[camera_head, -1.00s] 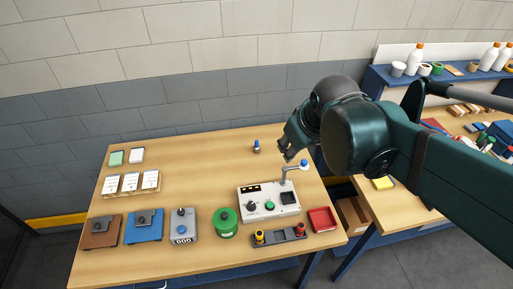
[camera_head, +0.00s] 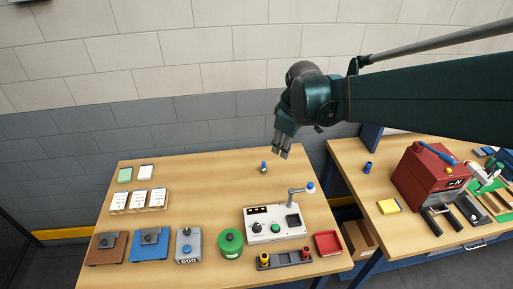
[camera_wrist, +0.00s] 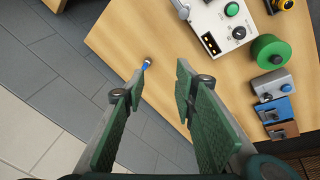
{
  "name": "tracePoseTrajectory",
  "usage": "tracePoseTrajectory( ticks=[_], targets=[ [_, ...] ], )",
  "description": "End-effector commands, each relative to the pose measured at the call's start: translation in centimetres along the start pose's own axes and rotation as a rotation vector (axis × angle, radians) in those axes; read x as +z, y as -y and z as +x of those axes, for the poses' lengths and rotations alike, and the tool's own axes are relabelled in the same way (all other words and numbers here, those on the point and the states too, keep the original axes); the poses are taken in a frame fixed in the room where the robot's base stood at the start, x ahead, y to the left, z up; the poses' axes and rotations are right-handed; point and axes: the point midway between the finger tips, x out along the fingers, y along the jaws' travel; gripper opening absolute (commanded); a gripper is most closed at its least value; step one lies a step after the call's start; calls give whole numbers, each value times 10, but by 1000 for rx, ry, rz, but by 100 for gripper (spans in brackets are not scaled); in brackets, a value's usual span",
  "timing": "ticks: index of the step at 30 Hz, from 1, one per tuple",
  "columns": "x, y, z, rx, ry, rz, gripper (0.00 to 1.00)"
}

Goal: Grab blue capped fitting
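The blue capped fitting (camera_head: 264,168) is small, with a blue top and a greyish lower part. It stands upright near the back edge of the left wooden table (camera_head: 200,207). In the wrist view the fitting (camera_wrist: 146,63) shows just beyond the left fingertip, partly overlapped by it. My gripper (camera_head: 281,150) points down, above and a little right of the fitting in the head view. In the wrist view its green fingers (camera_wrist: 160,80) are spread apart with nothing between them.
A white control box (camera_head: 274,231) with a bent post and blue knob (camera_head: 310,187) stands in front of the fitting. A green round container (camera_head: 231,243) and red tray (camera_head: 327,243) are nearer. A red machine (camera_head: 428,178) stands on the right table. Table around the fitting is clear.

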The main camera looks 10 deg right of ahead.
Motion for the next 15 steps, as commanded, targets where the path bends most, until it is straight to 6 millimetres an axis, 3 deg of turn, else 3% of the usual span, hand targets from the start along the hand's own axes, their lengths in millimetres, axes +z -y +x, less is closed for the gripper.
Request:
tracePoseTrajectory(
  ticks=[15],
  targets=[
    [-46, -38, 60, -81, 54, -273, 28]
  ],
)
